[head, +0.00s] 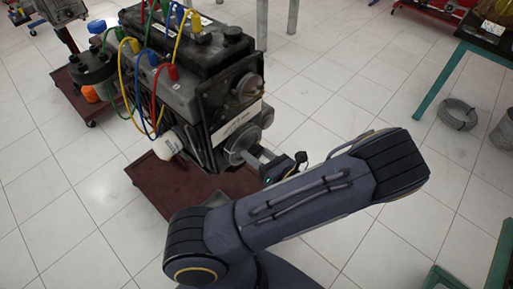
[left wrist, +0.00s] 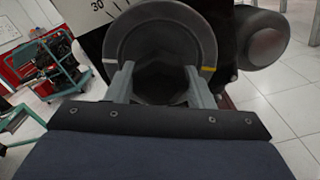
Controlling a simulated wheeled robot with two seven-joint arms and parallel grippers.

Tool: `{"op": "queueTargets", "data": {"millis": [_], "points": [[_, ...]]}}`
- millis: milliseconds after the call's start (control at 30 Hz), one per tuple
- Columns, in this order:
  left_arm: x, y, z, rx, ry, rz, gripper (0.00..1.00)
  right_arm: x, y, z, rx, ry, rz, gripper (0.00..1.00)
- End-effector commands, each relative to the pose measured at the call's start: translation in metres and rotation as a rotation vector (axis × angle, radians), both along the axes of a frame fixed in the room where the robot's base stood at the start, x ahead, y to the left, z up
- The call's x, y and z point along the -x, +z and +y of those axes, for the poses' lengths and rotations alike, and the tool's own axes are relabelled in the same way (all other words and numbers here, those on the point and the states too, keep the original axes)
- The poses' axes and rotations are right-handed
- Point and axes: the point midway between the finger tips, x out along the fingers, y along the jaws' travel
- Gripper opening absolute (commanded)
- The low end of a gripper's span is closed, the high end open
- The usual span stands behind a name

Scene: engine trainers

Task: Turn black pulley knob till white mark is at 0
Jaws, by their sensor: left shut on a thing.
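The dark round pulley (left wrist: 160,18) fills the upper middle of the left wrist view, with the black knob (left wrist: 160,75) at its centre. In the head view the pulley (head: 241,145) is on the front face of the engine. My left gripper (left wrist: 161,80) has one finger on each side of the knob and is shut on it; it also shows in the head view (head: 262,161). A yellowish mark (left wrist: 208,69) is on the pulley's right rim. A pale scale plate (left wrist: 88,14) at upper left shows 30.
The engine (head: 185,85) carries coloured hoses and stands over a dark red base (head: 160,190). The tiled floor between is clear.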

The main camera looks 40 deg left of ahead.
Motion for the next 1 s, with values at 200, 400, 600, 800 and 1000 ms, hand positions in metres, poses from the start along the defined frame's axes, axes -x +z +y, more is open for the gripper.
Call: {"op": "queueTargets", "data": {"millis": [200, 400, 600, 800, 1000], "points": [[0.000, 0.003, 0.000, -0.016, 0.001, 0.209, 0.25, 0.000, 0.022, 0.000, 0.000, 0.000, 0.000, 0.36], [0.000, 0.002, 0.000, -0.032, 0.001, 0.399, 0.25, 0.000, 0.034, 0.000, 0.000, 0.000, 0.000, 0.36], [0.000, 0.002, 0.000, -0.049, -0.001, 0.588, 0.25, 0.000, 0.044, 0.000, 0.000, 0.000, 0.000, 0.36], [0.000, 0.002, 0.000, -0.064, 0.000, 0.770, 0.25, 0.000, 0.052, 0.000, 0.000, 0.000, 0.000, 0.36], [0.000, 0.001, 0.000, -0.079, -0.001, 0.931, 0.25, 0.000, 0.057, 0.000, 0.000, 0.000, 0.000, 0.36]]}}
